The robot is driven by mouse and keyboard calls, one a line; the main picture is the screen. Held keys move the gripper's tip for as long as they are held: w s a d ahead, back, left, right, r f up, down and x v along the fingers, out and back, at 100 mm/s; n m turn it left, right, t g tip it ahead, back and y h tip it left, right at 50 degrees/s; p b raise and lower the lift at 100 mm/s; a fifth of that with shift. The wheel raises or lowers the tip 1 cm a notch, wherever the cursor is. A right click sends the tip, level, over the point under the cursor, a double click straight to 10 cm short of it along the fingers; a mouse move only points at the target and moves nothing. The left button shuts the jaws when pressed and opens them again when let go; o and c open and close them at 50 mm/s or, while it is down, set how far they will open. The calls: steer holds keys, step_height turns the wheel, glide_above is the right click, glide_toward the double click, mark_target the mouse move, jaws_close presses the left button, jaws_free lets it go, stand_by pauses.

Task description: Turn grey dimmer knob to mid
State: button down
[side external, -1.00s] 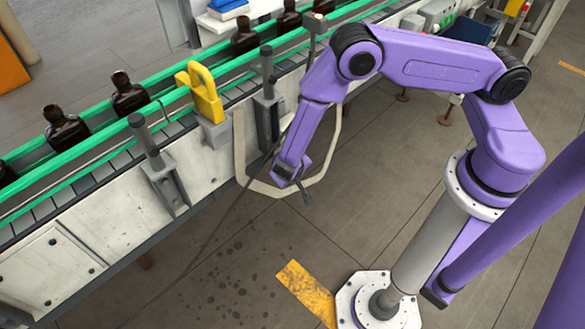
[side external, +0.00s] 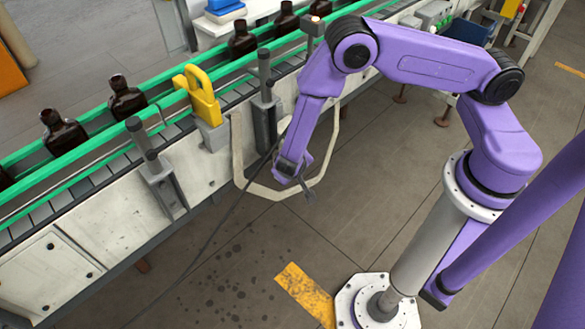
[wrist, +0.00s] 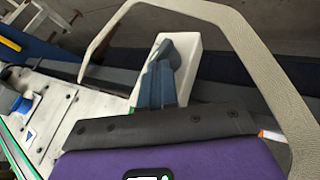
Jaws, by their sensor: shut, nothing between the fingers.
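A grey knob-like piece (wrist: 174,55) shows in the wrist view against a white box (wrist: 191,73), which I take to be the dimmer. My gripper (wrist: 160,68) is in front of it, its blue-grey fingers together and empty. They overlap the knob's lower left in that view; I cannot tell whether they touch it. In the side external view my gripper (side external: 307,192) hangs low beside the conveyor, near the bottom of a beige loop. I cannot make out the knob there, nor its setting.
The beige loop (side external: 237,150) stands out from the conveyor side and arches around my gripper in the wrist view (wrist: 262,70). Amber bottles (side external: 126,98) stand between green rails (side external: 85,147). A yellow padlock shape (side external: 203,100) rises at the edge. Open floor lies right of the loop.

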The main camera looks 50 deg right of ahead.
steer(key=shift+d+r, duration=0.1)
steer(key=shift+d, duration=1.65)
steer(key=d+r+v, duration=0.1)
steer(key=v, duration=1.8)
steer(key=s+d+r+n+g+y, duration=0.2)
steer(key=s+d+r+n+y, duration=0.1)
steer(key=s+r+n, duration=0.3)
steer(key=s+d+r+n+g+y, duration=0.2)
steer(key=s+d+r+n, duration=0.4)
steer(key=s, duration=0.4)
steer(key=shift+d+r+n+y, duration=0.4)
steer(key=shift+n+y, duration=0.2)
steer(key=shift+n, duration=0.3)
